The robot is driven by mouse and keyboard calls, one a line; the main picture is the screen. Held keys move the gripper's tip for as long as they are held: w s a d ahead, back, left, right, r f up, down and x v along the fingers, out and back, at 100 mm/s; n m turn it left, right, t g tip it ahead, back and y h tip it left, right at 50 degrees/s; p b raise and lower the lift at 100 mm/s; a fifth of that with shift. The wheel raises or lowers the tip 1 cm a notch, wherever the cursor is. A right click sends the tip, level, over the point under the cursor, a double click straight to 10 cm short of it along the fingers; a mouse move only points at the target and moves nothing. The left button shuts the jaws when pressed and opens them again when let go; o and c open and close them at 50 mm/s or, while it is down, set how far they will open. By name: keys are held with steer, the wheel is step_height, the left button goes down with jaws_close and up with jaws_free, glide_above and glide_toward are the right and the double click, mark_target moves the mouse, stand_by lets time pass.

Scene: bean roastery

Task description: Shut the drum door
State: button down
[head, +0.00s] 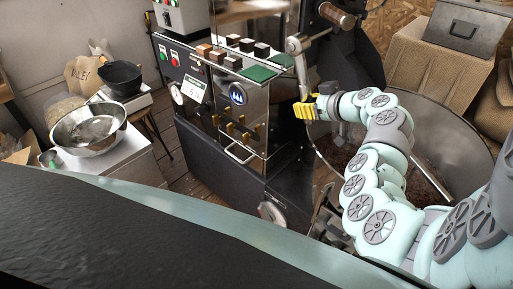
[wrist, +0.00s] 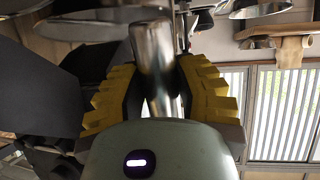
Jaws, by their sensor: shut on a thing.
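A metal lever (head: 301,72) with a round hub at its top stands on the right side of the dark roaster. I take it to be the drum door's handle; the door itself is hard to make out behind my arm. My gripper (head: 306,108), with yellow fingers, is at the lever's lower end. In the wrist view, my gripper (wrist: 163,100) has its ridged yellow fingers on either side of a shiny metal bar (wrist: 155,55), shut on it.
A round cooling tray (head: 477,150) with beans lies below and behind my arm. The roaster's front panel (head: 240,100) has wooden and green blocks on top. A steel bowl (head: 87,132) and a dark bowl (head: 122,80) stand at left. A cardboard box (head: 440,80) is at back right.

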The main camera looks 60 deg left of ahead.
steer(key=shift+s+a+f+y+b, duration=0.2)
steer(key=shift+a+y+b, duration=0.5)
steer(key=shift+b, duration=1.15)
steer(key=shift+s+a+f+y+b, duration=0.2)
steer(key=shift+a+y+b, duration=0.5)
steer(key=shift+b, duration=1.2)
steer(key=shift+s+a+f+y+b, duration=0.2)
steer(key=shift+a+y+b, duration=0.2)
steer(key=shift+a+b, duration=1)
steer(key=shift+d+r+g+b, duration=0.1)
steer(key=shift+d+g+b, duration=0.2)
steer(key=shift+d+b, duration=0.15)
steer(key=c, duration=0.6)
jaws_free()
steer(key=shift+a, duration=0.1)
steer(key=shift+w+d+r, duration=0.15)
steer(key=shift+d+r, duration=0.2)
steer(key=shift+d, duration=1.65)
steer(key=shift+w+d+r, duration=0.2)
steer(key=shift+d+r, duration=0.15)
steer(key=shift+d, duration=1.6)
steer(key=shift+w+d+r, duration=0.15)
steer(key=shift+d+r, duration=0.2)
steer(key=shift+d, duration=1.65)
